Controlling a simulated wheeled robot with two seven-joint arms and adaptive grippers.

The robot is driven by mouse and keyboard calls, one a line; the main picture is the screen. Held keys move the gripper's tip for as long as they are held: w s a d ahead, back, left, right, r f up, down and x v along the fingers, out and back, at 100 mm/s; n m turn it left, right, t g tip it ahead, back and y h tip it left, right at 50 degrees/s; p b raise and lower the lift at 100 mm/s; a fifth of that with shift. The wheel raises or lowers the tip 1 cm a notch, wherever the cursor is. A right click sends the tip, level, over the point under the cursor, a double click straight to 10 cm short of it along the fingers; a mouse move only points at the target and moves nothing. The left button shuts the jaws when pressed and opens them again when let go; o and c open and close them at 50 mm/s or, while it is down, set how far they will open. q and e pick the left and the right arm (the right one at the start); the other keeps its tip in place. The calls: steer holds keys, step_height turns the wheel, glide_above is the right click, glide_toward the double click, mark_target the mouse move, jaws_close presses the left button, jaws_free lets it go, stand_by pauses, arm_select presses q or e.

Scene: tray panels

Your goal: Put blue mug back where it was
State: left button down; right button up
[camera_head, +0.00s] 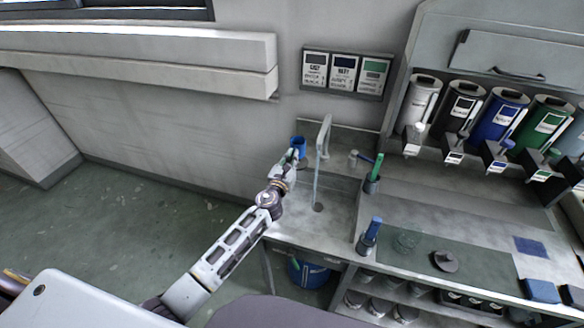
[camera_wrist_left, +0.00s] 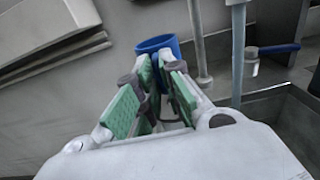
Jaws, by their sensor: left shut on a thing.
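The blue mug (camera_head: 298,142) is at the back left of the sink counter, beside the tap. My left gripper (camera_head: 293,155) reaches it from the front and is shut on it. In the left wrist view, the mug (camera_wrist_left: 158,46) shows between and beyond the green-padded fingers of the gripper (camera_wrist_left: 160,72). The fingers hide its lower part, so I cannot tell whether it touches the counter. My right gripper is not in view.
The tap (camera_head: 321,150) stands close to the right of the mug, above the sink (camera_head: 330,200). Green-handled (camera_head: 373,178) and blue-handled (camera_head: 369,236) tools stand in holders farther right. Dispensers (camera_head: 500,115) line the back right. A wall ledge (camera_head: 150,60) is at left.

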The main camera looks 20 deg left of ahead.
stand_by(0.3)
arm_select(q)
steer(key=shift+f+b, duration=1.1)
steer(key=shift+f, duration=0.75)
steer(key=c, duration=1.5)
jaws_free()
steer(key=shift+f, duration=0.1)
steer(key=shift+c, duration=0.2)
steer(key=s, duration=1.2)
steer(key=shift+a+b, duration=0.25)
steer(key=shift+b, duration=0.2)
